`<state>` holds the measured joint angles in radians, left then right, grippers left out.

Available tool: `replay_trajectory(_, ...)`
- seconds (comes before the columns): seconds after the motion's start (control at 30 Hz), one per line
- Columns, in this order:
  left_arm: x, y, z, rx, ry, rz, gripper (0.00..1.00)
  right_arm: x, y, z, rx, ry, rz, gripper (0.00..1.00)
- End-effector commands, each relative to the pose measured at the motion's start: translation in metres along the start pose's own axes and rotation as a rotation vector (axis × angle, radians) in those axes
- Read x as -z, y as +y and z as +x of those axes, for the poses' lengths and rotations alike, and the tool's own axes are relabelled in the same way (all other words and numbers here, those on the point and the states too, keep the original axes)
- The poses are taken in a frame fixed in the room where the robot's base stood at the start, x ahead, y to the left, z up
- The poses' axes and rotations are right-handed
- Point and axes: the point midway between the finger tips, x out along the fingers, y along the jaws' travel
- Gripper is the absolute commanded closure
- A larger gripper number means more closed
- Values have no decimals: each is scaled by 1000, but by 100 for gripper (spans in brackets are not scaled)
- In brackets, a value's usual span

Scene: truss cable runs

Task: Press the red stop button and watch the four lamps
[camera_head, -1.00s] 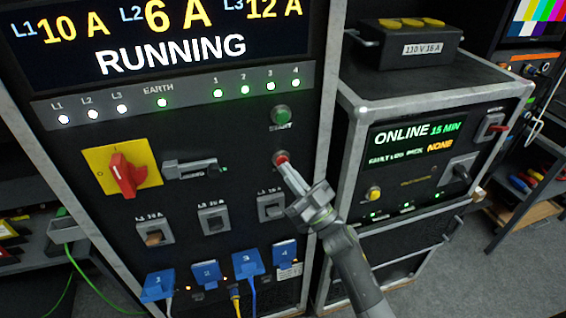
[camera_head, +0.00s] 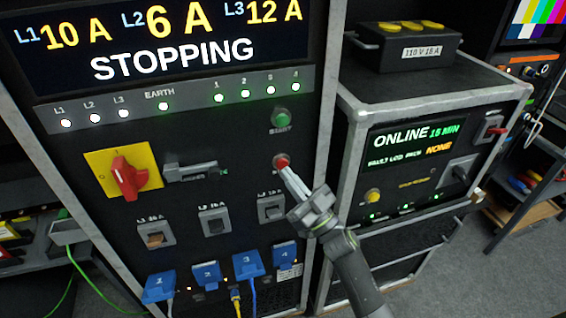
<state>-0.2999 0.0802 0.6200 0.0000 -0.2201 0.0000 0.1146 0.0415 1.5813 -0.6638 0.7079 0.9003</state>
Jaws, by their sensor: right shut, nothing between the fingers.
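The red stop button (camera_head: 281,160) is on the dark panel, below the green start button (camera_head: 281,118). My right gripper (camera_head: 287,169) is shut and empty. Its fingertips are at the stop button's lower right edge and overlap it in the picture; I cannot tell how far the button is pressed in. The four lamps, numbered 1 (camera_head: 219,98), 2 (camera_head: 245,94), 3 (camera_head: 270,90) and 4 (camera_head: 295,87), are all lit, pale green to whitish. The display (camera_head: 170,40) above them reads STOPPING, with 10 A, 6 A and 12 A. My left gripper is out of view.
A red rotary switch (camera_head: 128,178) on a yellow plate is at the left of the panel. Breaker switches and blue plugs (camera_head: 160,287) sit below. At right stands a second cabinet (camera_head: 438,95) with an ONLINE display and a black box (camera_head: 405,45) on top.

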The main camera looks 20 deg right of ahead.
Motion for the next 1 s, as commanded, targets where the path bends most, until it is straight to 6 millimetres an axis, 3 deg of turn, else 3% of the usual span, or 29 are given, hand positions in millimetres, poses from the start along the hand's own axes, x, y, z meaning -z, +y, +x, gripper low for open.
replay_trajectory(0.43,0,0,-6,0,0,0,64,4,-4,-4,-1,-1,1,100)
replay_trajectory(1.0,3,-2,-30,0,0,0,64,28,-27,-37,-1,0,1,100)
